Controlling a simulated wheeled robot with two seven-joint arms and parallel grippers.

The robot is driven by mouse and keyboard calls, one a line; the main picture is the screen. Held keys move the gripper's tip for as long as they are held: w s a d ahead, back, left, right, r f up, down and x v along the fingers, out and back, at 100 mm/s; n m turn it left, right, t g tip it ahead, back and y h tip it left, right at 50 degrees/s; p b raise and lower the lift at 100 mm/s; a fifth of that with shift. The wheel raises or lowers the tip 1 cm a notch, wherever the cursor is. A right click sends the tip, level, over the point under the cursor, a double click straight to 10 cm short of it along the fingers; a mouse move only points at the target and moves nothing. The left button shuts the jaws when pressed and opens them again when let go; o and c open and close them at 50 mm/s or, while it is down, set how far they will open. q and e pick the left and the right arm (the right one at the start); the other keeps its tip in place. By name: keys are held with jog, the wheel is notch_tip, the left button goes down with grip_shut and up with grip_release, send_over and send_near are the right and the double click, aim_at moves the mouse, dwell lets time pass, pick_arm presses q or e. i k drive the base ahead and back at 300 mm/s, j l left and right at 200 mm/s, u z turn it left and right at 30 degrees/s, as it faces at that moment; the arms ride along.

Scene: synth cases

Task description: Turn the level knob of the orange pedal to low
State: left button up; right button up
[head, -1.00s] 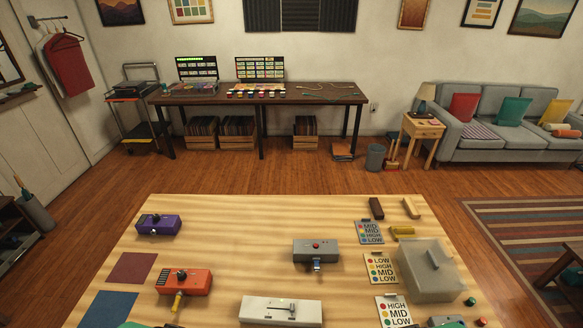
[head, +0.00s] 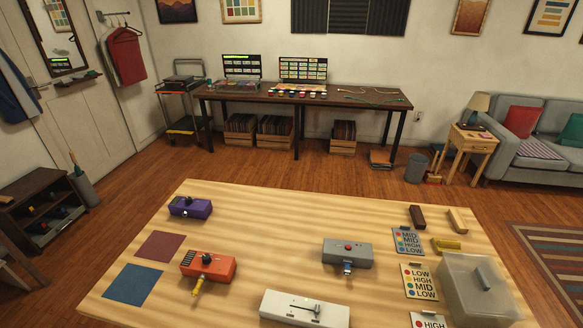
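The orange pedal (head: 208,266) sits on the wooden table at the left front, with a dark level knob (head: 207,258) on its top. The knob's pointer is too small to read. A yellow plug (head: 197,287) sticks out of its front side. Cards with coloured dots and level words lie at the right: one (head: 408,241) reads MID, MID, HIGH, LOW, another (head: 419,282) reads LOW, HIGH, MID, LOW, and a third (head: 429,321) is cut off by the bottom edge. Neither of my grippers shows in the head view.
A purple pedal (head: 190,207), a grey pedal (head: 347,254) with a blue plug, and a white box with a slider (head: 305,308) share the table. A translucent case (head: 478,290) stands at the right. Red (head: 160,246) and blue (head: 133,284) squares lie left of the orange pedal. The table's middle is clear.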

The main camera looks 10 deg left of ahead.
aim_at(206, 257)
jog(key=u, duration=1.1)
jog(key=k+j+z, duration=0.1)
jog(key=z, duration=0.3)
jog(key=k+z, duration=0.15)
jog(key=z, duration=0.2)
jog(key=k+z, duration=0.15)
jog(key=z, duration=0.25)
